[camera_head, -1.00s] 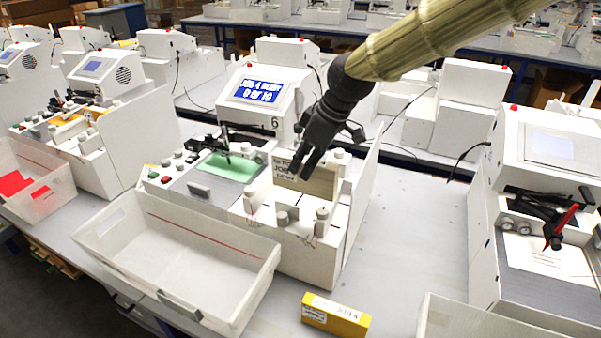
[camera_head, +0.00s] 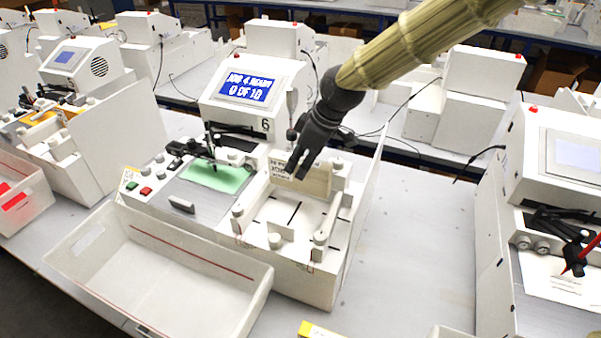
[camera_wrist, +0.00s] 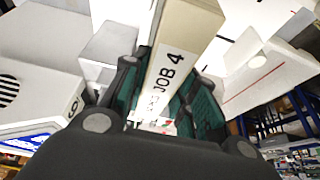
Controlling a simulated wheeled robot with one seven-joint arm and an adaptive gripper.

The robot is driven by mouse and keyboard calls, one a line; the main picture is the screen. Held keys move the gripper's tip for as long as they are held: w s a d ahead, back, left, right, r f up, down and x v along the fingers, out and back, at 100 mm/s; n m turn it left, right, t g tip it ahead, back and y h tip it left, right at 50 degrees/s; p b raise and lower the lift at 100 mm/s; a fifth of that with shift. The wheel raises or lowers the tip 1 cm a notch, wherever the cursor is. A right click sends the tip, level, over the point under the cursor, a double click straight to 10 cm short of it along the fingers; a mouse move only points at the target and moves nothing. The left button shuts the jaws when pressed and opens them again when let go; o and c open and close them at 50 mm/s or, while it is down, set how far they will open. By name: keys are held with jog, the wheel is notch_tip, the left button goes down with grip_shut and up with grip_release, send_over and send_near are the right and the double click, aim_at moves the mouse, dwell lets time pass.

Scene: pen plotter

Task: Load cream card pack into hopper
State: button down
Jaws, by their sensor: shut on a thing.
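My gripper (camera_head: 300,165) is shut on the cream card pack (camera_head: 316,181), over the back part of the hopper. In the wrist view the pack (camera_wrist: 185,40) sits between both fingers, and its white label reads "JOB 4". The hopper (camera_head: 285,212) is the white bay with dark slots and round-topped posts at the right front of plotter 6. Its floor shows bare in front of the pack. I cannot tell whether the pack's lower edge touches the hopper. The plotter's blue screen (camera_head: 247,87) reads "JOB 4 READY, 0 OF 10".
A green sheet (camera_head: 215,177) lies on the plotter bed left of the hopper. An empty white bin (camera_head: 165,270) stands at the front left. A yellow box (camera_head: 318,330) shows at the bottom edge. A tall white panel stands right of the hopper, with clear table (camera_head: 410,240) beyond.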

aim_at(301, 190)
jog(key=shift+s+f, duration=0.35)
jog(key=shift+f, duration=0.1)
jog(key=f, duration=0.1)
jog(key=f+p, duration=0.1)
jog(key=shift+w+f, duration=0.2)
jog(key=shift+f, duration=0.15)
jog(key=shift+s+r, duration=0.1)
jog(key=shift+s, duration=0.1)
jog(key=shift+w+f, duration=0.15)
jog(key=shift+f, duration=0.35)
jog(key=shift+f, duration=0.15)
jog(key=c, duration=1.1)
grip_release()
